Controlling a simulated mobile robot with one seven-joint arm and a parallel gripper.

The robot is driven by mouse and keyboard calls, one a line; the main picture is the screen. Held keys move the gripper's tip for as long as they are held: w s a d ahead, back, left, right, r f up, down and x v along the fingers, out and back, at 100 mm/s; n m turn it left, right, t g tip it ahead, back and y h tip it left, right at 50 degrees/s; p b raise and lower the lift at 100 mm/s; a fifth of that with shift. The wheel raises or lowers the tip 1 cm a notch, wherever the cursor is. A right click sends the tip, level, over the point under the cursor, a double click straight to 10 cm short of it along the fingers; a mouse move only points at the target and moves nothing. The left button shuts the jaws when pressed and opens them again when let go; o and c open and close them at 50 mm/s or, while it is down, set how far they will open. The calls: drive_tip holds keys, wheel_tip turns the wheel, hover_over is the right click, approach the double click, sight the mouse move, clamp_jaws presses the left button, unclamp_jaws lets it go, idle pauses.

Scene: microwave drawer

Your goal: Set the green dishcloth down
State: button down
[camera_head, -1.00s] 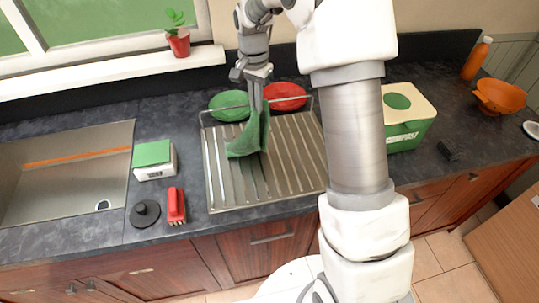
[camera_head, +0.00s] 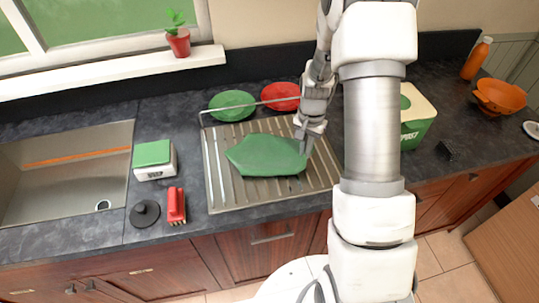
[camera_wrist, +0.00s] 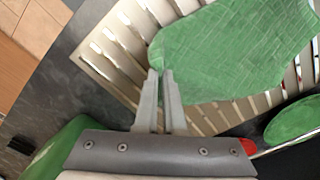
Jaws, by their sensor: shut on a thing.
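The green dishcloth (camera_head: 262,157) lies spread nearly flat over the ribs of the metal drying rack (camera_head: 228,190). My gripper (camera_head: 303,149) is at the cloth's right end, low over the rack. In the wrist view the fingertips (camera_wrist: 160,74) are close together at a corner of the cloth (camera_wrist: 230,50), shut on its edge. Most of the cloth extends away from the fingers across the slats.
A green plate (camera_head: 232,105) and a red plate (camera_head: 280,96) stand behind the rack. A compost bin (camera_head: 416,118) stands to the right.

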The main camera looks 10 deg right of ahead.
drive_tip(key=shift+s+d+f, duration=0.4)
drive_tip(key=shift+d+f, duration=0.2)
drive_tip(key=shift+f, duration=0.05)
drive_tip(key=shift+s+d+f, duration=0.4)
drive_tip(key=shift+d+f, duration=0.2)
drive_tip(key=shift+f, duration=0.05)
drive_tip(key=c, duration=0.6)
unclamp_jaws()
drive_tip(key=shift+r, duration=0.1)
drive_tip(key=s+d+r+p, duration=0.1)
drive_tip(key=r+p, duration=0.1)
drive_tip(key=r, duration=0.3)
drive_tip(key=s+d+r+p, duration=0.1)
drive_tip(key=d+r+p, duration=0.1)
drive_tip(key=r, duration=0.3)
drive_tip(key=shift+d+p, duration=0.3)
drive_tip(key=shift+p, duration=0.45)
drive_tip(key=shift+s, duration=0.1)
